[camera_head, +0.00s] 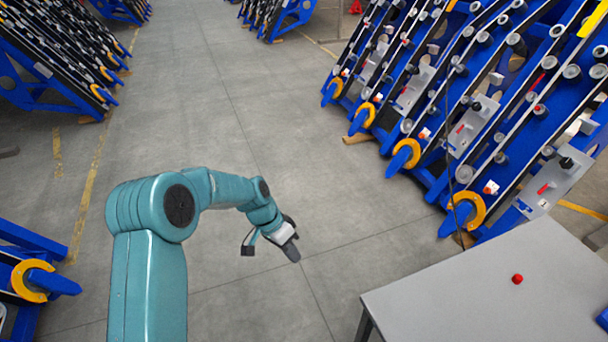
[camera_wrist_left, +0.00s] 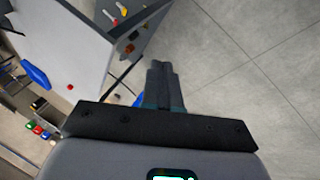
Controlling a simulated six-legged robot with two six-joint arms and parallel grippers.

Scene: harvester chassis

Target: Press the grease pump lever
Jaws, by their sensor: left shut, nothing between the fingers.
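My left gripper (camera_head: 292,252) is shut and empty, held over open floor left of a grey table. In the left wrist view its closed fingers (camera_wrist_left: 160,68) point up the picture and touch nothing. I cannot clearly pick out the grease pump lever. A small red knob or ball (camera_head: 517,279) sits on the grey table (camera_head: 440,300); it also shows in the left wrist view (camera_wrist_left: 70,87). A grey panel (camera_wrist_left: 150,28) beyond the table in the wrist view carries small red and yellow handles (camera_wrist_left: 116,14). My right gripper is out of view.
Blue chassis racks with yellow rings (camera_head: 405,153) line the right side, close behind the table. Another blue frame (camera_head: 30,275) stands at the lower left. A blue object (camera_wrist_left: 35,74) lies near the table's edge. The grey floor (camera_head: 240,120) between the racks is clear.

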